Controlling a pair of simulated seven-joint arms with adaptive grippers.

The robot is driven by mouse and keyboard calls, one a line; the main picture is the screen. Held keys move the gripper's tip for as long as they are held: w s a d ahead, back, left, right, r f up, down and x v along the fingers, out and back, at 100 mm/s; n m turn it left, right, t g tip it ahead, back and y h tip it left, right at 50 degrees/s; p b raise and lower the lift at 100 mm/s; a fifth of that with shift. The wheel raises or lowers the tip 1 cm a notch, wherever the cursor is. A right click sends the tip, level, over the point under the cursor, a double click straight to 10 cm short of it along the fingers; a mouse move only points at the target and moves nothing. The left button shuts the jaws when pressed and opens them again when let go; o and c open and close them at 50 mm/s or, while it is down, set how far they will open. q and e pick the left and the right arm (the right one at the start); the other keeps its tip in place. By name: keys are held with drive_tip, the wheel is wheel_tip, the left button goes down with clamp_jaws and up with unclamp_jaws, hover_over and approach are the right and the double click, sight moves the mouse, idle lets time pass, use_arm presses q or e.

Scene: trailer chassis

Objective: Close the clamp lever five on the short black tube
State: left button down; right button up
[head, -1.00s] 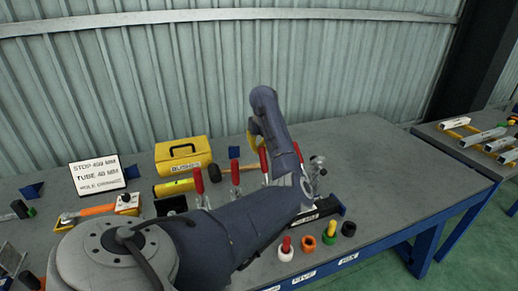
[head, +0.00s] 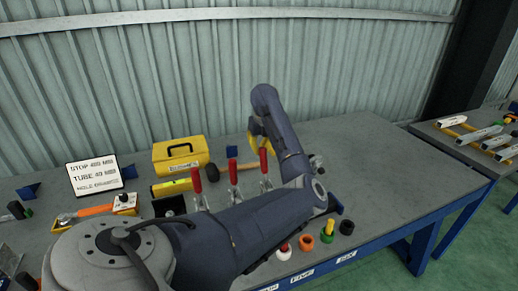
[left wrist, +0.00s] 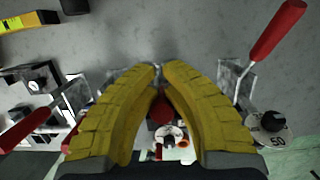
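Red clamp levers stand in a row: a left one (head: 196,180), a middle one (head: 232,170) and a right one (head: 263,160). My left gripper (head: 258,138) has yellow fingers and is near the top of the right one. In the left wrist view its fingertips (left wrist: 161,70) are drawn together, with nothing clearly held. A red knob (left wrist: 162,112) shows between the fingers; I cannot tell if they touch it. Red levers also show at left (left wrist: 25,130) and right (left wrist: 279,30). I cannot pick out lever five or the short black tube. My right gripper is not in view.
A yellow case (head: 181,153) and a sign (head: 95,175) stand at the back left. White, orange, green-yellow and black round pieces, such as the orange one (head: 306,242), sit along the front edge. The right of the bench (head: 385,165) is clear.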

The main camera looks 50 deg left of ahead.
use_arm(q)
drive_tip(key=shift+d, duration=0.15)
idle(0.3)
drive_tip(key=shift+s+d+r, duration=0.1)
drive_tip(key=shift+s+d, duration=0.1)
drive_tip(key=shift+d, duration=0.35)
drive_tip(key=shift+s+d+r, duration=0.1)
drive_tip(key=shift+s+d, duration=0.1)
drive_tip(key=shift+d, duration=0.3)
drive_tip(key=shift+w+a+v, duration=0.1)
drive_tip(key=shift+a+v, duration=0.15)
drive_tip(key=shift+v, duration=1.05)
drive_tip(key=shift+w+a+v, duration=0.1)
drive_tip(key=shift+a+v, duration=0.15)
drive_tip(key=shift+v, duration=1.1)
drive_tip(key=shift+w+a+v, duration=0.1)
drive_tip(key=shift+a+v, duration=0.15)
drive_tip(key=shift+v, duration=1.05)
drive_tip(key=shift+s+r, duration=0.1)
drive_tip(key=shift+r, duration=0.05)
